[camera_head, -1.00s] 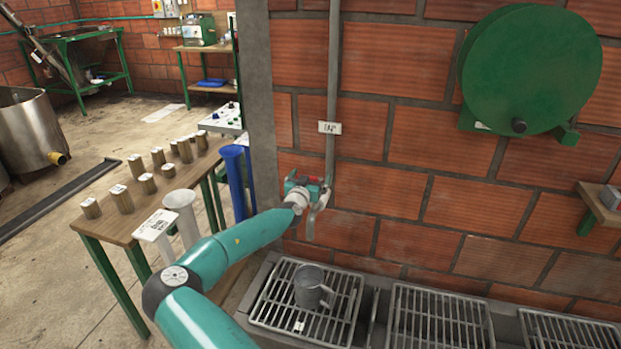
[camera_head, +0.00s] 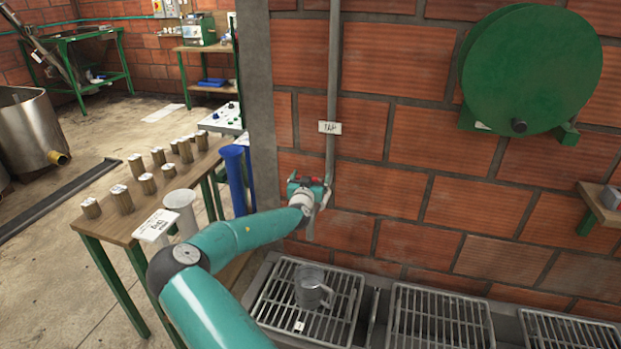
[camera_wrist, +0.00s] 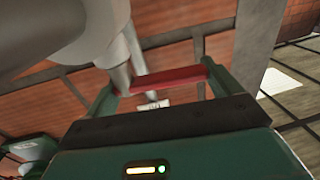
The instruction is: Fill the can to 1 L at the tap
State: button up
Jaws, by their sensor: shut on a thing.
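The can (camera_head: 310,287), a grey metal mug with a handle on its right, stands upright on the left drain grate (camera_head: 268,310), below the tap. Its fill level and any mark inside cannot be read. The tap's grey spout (camera_head: 311,228) hangs from the wall pipe, and no water stream can be made out. My gripper (camera_head: 308,186) is at the tap. In the wrist view its two green fingers (camera_wrist: 160,82) are shut on the red tap handle (camera_wrist: 165,77), which spans between them. The tap body is partly hidden by my gripper.
A "TAP" label (camera_head: 330,127) is on the pipe. A green reel (camera_head: 530,65) is mounted on the wall at right. More grates (camera_head: 440,315) lie to the right. A wooden table (camera_head: 115,225) with several small cylinders stands at left, beside a blue tube (camera_head: 236,180).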

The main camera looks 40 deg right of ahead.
jog(key=shift+s, duration=0.1)
jog(key=o, duration=1.1)
jog(key=v, duration=1.3)
jog(key=shift+s+a, duration=0.3)
